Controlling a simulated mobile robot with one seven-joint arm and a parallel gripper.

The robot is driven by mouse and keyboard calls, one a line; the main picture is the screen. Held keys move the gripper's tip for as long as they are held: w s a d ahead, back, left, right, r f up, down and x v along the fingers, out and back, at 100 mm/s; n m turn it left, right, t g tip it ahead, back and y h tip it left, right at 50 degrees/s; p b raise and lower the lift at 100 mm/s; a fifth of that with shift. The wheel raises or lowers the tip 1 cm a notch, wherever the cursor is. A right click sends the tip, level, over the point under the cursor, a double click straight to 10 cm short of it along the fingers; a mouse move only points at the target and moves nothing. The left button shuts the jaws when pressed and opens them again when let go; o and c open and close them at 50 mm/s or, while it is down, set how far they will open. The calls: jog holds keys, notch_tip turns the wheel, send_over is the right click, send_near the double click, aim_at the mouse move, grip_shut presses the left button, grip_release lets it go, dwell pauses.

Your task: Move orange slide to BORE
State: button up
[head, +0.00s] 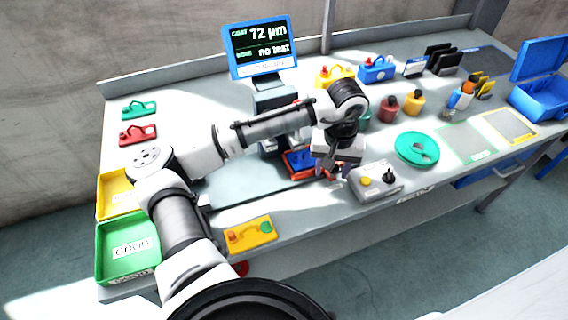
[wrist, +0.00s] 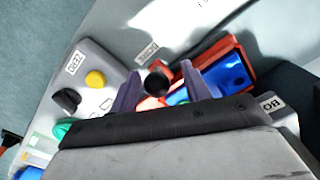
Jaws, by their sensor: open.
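The orange slide (wrist: 245,62) carries a blue part (wrist: 231,72) and sits at the gauge station; it also shows in the head view (head: 295,160), partly hidden by my arm. My gripper (head: 338,171) is open and low beside the slide. In the wrist view my gripper's two purple fingers (wrist: 160,88) stand either side of a round black knob (wrist: 157,79). I cannot tell whether they touch it. A label reading "BO" (wrist: 272,103), cut off by my gripper body, lies at the right. The monitor (head: 262,47) reads COAT 72 µm and BORE no test.
A grey button box (head: 376,182) with yellow and black knobs stands close right of my gripper. A green disc (head: 417,149) lies beyond it. Yellow (head: 116,193) and green (head: 127,249) trays stand at the left.

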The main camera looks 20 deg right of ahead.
notch_tip(320, 180, up, 9)
jog(key=p, duration=0.8)
jog(key=shift+r, duration=0.1)
notch_tip(320, 180, up, 14)
jog(key=b, duration=0.2)
jog(key=shift+f, duration=0.2)
dwell(0.4)
